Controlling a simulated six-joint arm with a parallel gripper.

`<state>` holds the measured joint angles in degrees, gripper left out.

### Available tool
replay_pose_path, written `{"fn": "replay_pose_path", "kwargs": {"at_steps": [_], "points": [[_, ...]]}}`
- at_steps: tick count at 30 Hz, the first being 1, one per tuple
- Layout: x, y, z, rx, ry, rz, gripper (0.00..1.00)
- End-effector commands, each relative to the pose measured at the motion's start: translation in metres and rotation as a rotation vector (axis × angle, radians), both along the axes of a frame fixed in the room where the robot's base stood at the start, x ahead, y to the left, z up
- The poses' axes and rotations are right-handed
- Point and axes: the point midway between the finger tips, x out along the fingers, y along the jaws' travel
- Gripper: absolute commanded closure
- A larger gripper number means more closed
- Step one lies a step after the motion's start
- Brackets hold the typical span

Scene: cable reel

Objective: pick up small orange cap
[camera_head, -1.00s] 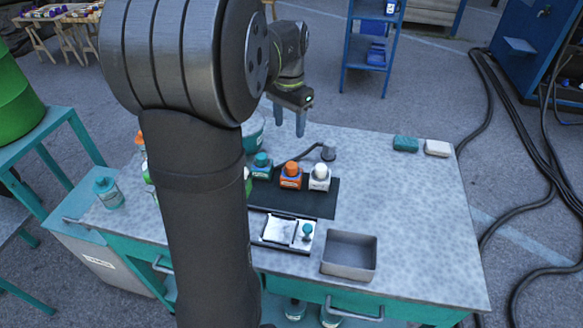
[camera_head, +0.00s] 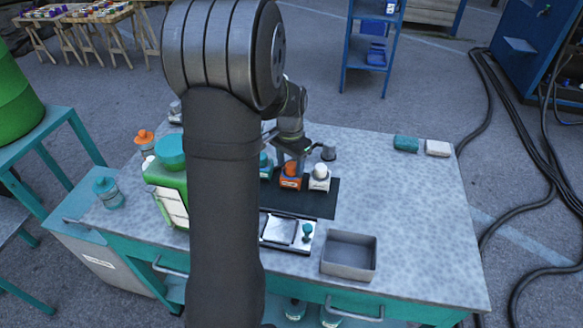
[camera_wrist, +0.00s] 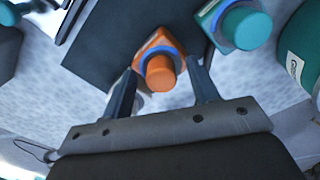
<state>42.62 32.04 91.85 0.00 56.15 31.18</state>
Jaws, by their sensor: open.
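The small orange cap (camera_head: 290,169) sits on a small orange bottle (camera_head: 290,183) on the dark mat. In the wrist view the cap (camera_wrist: 160,74) appears between the two fingers, with the orange bottle body (camera_wrist: 158,42) beyond it. My gripper (camera_wrist: 163,72) is open, one finger on each side of the cap, with gaps showing. In the head view my gripper (camera_head: 291,163) is low over the orange bottle. Whether the fingertips are level with the cap is hard to tell.
A teal-capped bottle (camera_wrist: 240,26) stands close beside the orange one. A white-capped bottle (camera_head: 319,178) stands on its other side. The dark mat (camera_head: 318,204) lies under them. A grey tray (camera_head: 349,255) is at the front.

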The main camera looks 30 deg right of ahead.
Motion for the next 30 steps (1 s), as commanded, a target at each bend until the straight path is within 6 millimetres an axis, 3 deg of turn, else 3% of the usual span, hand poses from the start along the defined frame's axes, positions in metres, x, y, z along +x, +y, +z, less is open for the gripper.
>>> {"fn": "replay_pose_path", "kwargs": {"at_steps": [7,14,25,30], "points": [[0.0,0.0,-0.002,-0.001,-0.001,0.0,0.45],[0.0,0.0,-0.002,-0.001,0.0,0.0,0.91],[0.0,0.0,-0.001,-0.001,-0.001,0.0,0.91],[0.001,0.0,0.01,-0.002,-0.003,0.0,0.91]]}}
